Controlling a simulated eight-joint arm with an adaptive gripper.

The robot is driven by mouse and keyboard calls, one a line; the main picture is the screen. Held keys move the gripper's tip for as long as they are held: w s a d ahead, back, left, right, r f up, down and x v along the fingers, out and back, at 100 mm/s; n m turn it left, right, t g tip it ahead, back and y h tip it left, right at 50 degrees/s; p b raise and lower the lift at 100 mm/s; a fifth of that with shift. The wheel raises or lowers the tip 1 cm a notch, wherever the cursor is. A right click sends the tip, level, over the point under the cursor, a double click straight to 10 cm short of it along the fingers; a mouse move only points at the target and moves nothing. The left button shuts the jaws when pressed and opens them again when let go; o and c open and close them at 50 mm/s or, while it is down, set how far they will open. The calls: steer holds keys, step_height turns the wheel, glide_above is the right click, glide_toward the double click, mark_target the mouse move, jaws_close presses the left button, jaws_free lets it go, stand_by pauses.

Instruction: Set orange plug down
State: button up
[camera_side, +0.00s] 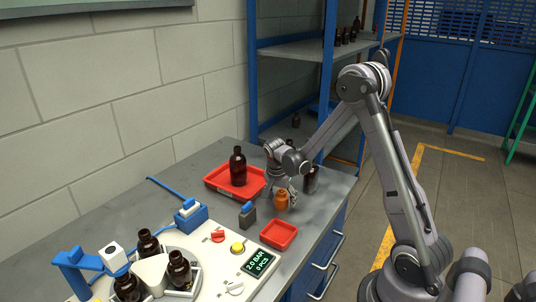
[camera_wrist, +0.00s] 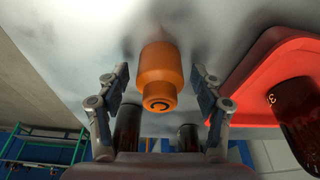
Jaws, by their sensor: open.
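The orange plug (camera_side: 281,201) stands upright on the grey bench, just right of the grey block with a blue top. In the wrist view the orange plug (camera_wrist: 158,62) sits between my two fingers, with a dark mark on its narrower end. My gripper (camera_wrist: 159,78) is open, with a visible gap between each finger and the plug. In the side view my gripper (camera_side: 281,187) is low over the bench at the plug, and the finger tips are partly hard to make out.
A large red tray (camera_side: 213,183) holding an amber bottle (camera_side: 238,167) is left of my gripper. A dark bottle (camera_side: 311,181) stands close on the right. A small empty red tray (camera_side: 279,235) is in front. The turntable station with several bottles (camera_side: 179,271) fills the near left.

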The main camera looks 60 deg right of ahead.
steer(key=shift+r, duration=0.1)
steer(key=v, duration=1.2)
steer(key=s+a+r+n+t+y, duration=0.1)
steer(key=s+a+r+n+t, duration=0.1)
steer(key=s+a+n, duration=0.3)
steer(key=s+a+r+n+t+y, duration=0.2)
steer(key=s+a+n, duration=0.4)
steer(key=a+n, duration=0.5)
steer(key=a+r+t, duration=0.1)
steer(key=a+t, duration=0.1)
steer(key=a, duration=0.1)
steer(key=shift+s+a+r+n+t, duration=0.2)
steer(key=shift+a+r+n+t, duration=0.1)
steer(key=shift+a+r+t, duration=0.1)
